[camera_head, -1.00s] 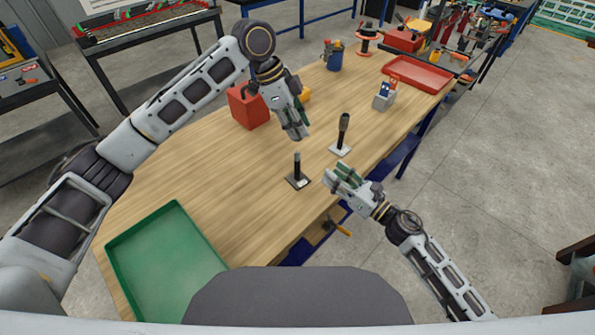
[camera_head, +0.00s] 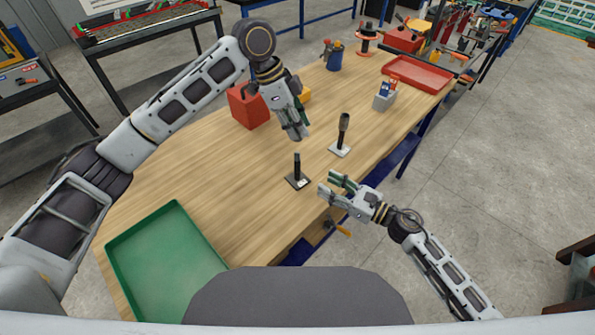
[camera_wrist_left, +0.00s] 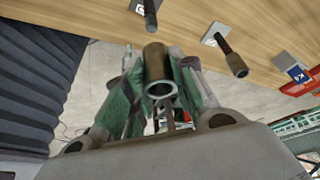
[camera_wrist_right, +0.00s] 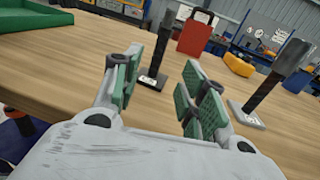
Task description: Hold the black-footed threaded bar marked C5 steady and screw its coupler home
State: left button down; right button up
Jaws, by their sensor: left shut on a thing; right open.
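The black-footed threaded bar (camera_head: 297,165) stands upright on the table, bare at its top. It also shows in the right wrist view (camera_wrist_right: 156,52), where its foot carries a small white tag too small to read. My left gripper (camera_head: 297,132) is above and beyond this bar, shut on a brownish tubular coupler (camera_wrist_left: 157,72). The coupler's open end shows in the left wrist view, clear of the bar. My right gripper (camera_head: 329,186) is open and empty, beside the bar at the table's front edge. In its wrist view (camera_wrist_right: 158,88), the bar appears beyond the gap between the fingers.
A white-footed bar (camera_head: 343,132) with a thicker top stands close by to the right. A red box (camera_head: 247,106), a grey holder (camera_head: 383,101), a blue cup (camera_head: 334,60) and a red tray (camera_head: 418,74) lie farther back. A green tray (camera_head: 166,255) is at front left.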

aim_at(298, 167)
jog(key=shift+w+a, duration=0.1)
jog(key=shift+x, duration=5.75)
jog(key=shift+a, duration=0.1)
grip_shut()
